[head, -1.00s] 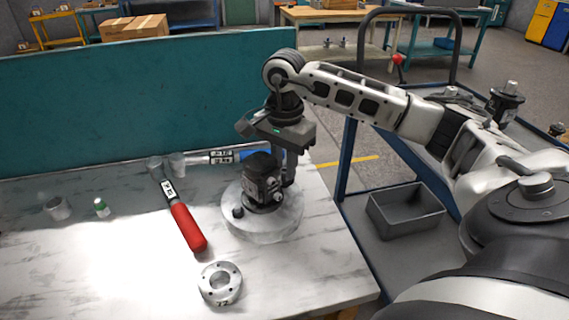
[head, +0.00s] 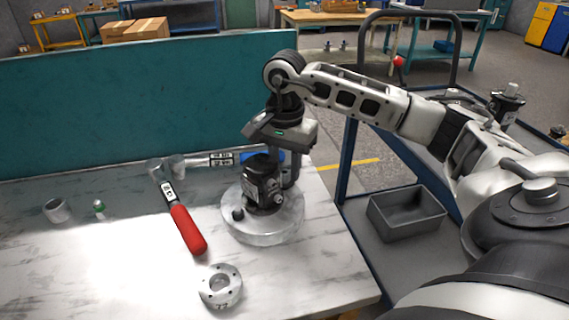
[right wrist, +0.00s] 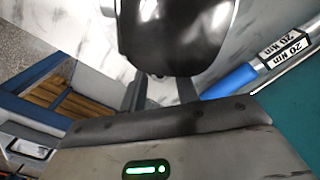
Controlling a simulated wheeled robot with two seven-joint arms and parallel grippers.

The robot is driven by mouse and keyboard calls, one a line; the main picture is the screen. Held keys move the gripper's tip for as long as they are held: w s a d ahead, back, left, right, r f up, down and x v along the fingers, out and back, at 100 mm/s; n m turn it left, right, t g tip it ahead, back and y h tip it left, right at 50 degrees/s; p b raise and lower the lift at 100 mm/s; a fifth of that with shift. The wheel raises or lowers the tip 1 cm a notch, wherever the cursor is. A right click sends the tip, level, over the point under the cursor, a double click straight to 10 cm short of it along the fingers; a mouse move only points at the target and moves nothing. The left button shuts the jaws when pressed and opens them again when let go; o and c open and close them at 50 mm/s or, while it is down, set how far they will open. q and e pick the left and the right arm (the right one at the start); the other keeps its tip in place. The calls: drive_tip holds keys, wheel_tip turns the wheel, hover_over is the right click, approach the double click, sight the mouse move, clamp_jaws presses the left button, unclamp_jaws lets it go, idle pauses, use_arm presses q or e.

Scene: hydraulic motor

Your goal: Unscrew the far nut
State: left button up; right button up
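The hydraulic motor (head: 262,182), a dark upright body, stands on a round pale base (head: 258,228) near the table's right end. The far nut cannot be made out; the motor hides that side in the head view. My right gripper (head: 290,180) points down just behind and right of the motor, low near the base. In the right wrist view its two fingers (right wrist: 159,95) stand apart and reach toward the base beside the dark motor. Their tips and anything between them are hidden. A small nut-like part (head: 278,198) shows at the motor's near foot. My left gripper is not in view.
A red-handled wrench (head: 188,228) lies left of the motor, a blue-handled one (head: 222,158) behind it. A metal ring (head: 220,286) lies in front. Small cups (head: 57,210) stand at left. A teal panel (head: 130,100) closes the back. A grey bin (head: 406,212) sits on the cart.

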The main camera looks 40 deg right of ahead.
drive_tip(key=m+p, duration=0.1)
drive_tip(key=m, duration=0.4)
drive_tip(key=shift+r, duration=0.1)
drive_tip(key=m, duration=0.4)
clamp_jaws()
drive_tip(key=n, duration=0.3)
drive_tip(key=shift+n, duration=0.3)
drive_tip(key=shift+n+b, duration=0.3)
drive_tip(key=shift+n, duration=0.7)
